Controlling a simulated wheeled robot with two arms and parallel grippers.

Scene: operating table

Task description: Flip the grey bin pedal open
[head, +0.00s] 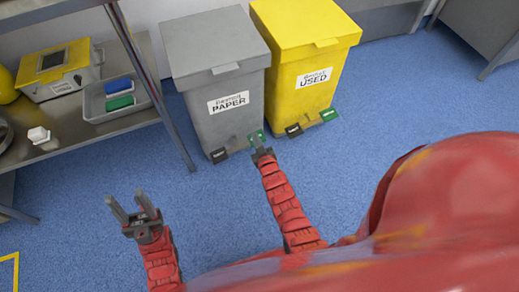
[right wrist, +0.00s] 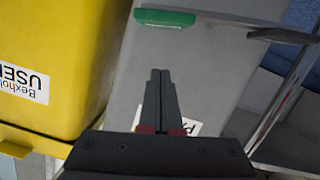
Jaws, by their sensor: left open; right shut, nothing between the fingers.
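The grey bin (head: 205,93), labelled PAPER, stands on the floor with its lid down. At its base are a green pedal (head: 253,138) and a black pedal (head: 218,155). In the right wrist view the green pedal (right wrist: 165,17) is at the top and the black pedal (right wrist: 283,36) at the upper right. My right gripper (head: 260,148) is shut and empty at the green pedal; in the right wrist view its fingertips (right wrist: 160,72) point toward this pedal with a visible gap. My left gripper (head: 125,205) is open and empty over the floor.
A yellow bin (head: 300,75), labelled USED, stands right beside the grey bin, with its own black pedal (head: 293,130) and green pedal (head: 328,114). A metal table (head: 130,117) with a grey tray (head: 90,106) stands at left. The blue floor before the bins is clear.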

